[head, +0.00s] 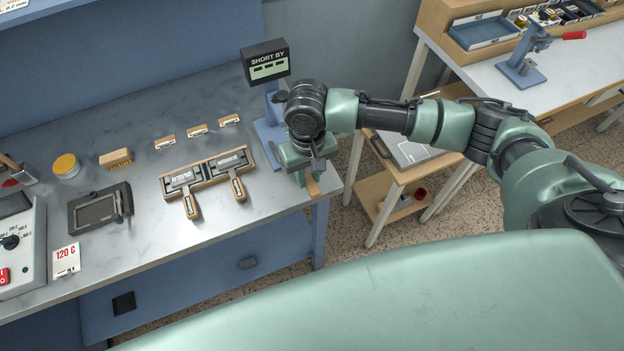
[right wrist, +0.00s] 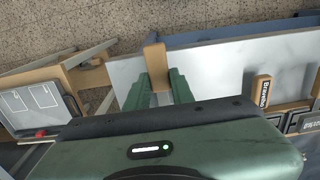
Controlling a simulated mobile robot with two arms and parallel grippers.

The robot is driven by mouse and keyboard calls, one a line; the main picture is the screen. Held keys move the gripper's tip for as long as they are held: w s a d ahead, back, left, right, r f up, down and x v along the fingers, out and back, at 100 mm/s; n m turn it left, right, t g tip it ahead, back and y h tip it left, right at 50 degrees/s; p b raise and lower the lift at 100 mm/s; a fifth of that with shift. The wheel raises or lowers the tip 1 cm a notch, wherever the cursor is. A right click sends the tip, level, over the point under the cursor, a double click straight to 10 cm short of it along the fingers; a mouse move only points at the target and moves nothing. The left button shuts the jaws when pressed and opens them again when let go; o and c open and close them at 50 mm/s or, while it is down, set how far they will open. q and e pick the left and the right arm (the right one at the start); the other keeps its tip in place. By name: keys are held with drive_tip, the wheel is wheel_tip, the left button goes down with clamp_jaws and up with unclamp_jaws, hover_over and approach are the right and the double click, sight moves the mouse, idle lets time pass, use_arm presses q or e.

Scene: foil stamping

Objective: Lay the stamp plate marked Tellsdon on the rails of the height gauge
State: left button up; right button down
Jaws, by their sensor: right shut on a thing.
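My right gripper (head: 305,172) is at the right end of the blue bench, pointing down at the height gauge (head: 266,132). It is shut on a stamp plate, whose wooden handle (head: 312,187) sticks out toward me; the handle also shows between the green fingers in the right wrist view (right wrist: 153,56). The plate's face and marking are hidden. The gauge has a blue base and a "SHORT BY" display (head: 265,62); its rails are hidden behind my gripper. I cannot tell whether the plate touches them. My left gripper is out of view.
A wooden rack (head: 167,188) left of the gauge holds two more plates with wooden handles. Small name blocks (head: 197,131) stand behind it. A brush (head: 116,158), yellow tin (head: 66,165) and dark-framed device (head: 100,211) are further left. A wooden trolley (head: 372,190) stands right of the bench.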

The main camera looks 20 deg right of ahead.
drive_tip(key=shift+w, duration=1.1)
drive_tip(key=shift+w+a+f, duration=0.1)
drive_tip(key=shift+w, duration=1.05)
drive_tip(key=shift+w+a+f, duration=0.1)
drive_tip(key=shift+w, duration=1)
drive_tip(key=shift+w+f+b, duration=0.15)
drive_tip(key=shift+b, duration=0.15)
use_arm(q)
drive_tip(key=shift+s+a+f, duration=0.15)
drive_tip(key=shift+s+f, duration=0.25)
use_arm(e)
drive_tip(key=shift+f, duration=0.8)
drive_tip(key=c, duration=1.1)
unclamp_jaws()
